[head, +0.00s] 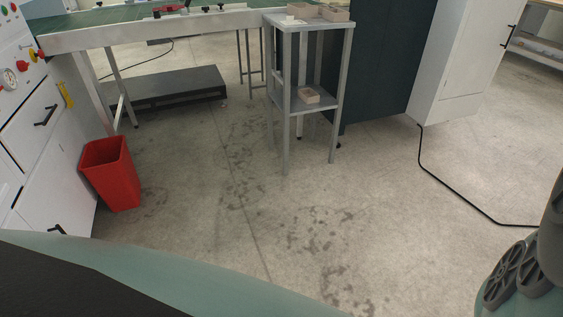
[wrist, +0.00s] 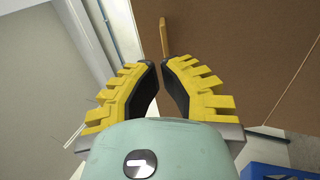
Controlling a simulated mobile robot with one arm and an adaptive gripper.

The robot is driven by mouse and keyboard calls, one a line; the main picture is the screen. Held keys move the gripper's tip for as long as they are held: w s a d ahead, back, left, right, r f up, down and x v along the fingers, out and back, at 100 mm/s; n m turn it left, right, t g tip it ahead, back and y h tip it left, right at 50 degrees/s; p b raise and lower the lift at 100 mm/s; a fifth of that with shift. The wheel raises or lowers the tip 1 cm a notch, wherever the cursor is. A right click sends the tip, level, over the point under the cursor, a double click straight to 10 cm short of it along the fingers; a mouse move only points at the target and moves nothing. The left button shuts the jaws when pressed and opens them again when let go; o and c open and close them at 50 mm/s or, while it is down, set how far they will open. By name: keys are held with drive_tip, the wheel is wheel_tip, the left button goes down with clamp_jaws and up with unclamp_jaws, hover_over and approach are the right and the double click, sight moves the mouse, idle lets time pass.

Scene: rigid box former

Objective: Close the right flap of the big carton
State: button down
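A brown cardboard panel (wrist: 225,50) fills the upper right of the wrist view, with a seam or edge running down its right part. It looks like part of the big carton, but I cannot tell whether it is the right flap. My gripper (wrist: 158,65) is in front of it, its two yellow-and-black fingers curving together with only a narrow gap at the tips. Nothing shows between them. I cannot tell whether the tips touch the cardboard. A small yellowish strip (wrist: 163,38) stands just beyond the tips. The carton is not in the head view.
A blue object (wrist: 270,172) is at the wrist view's lower right. In the head view, a red bin (head: 111,174) stands left, a grey stand (head: 340,85) with small boxes is at centre back, and a black cable (head: 455,186) lies right. The middle floor is clear.

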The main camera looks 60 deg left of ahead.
drive_tip(key=shift+x, duration=0.9)
drive_tip(key=shift+r+t, duration=0.1)
drive_tip(key=shift+t, duration=0.2)
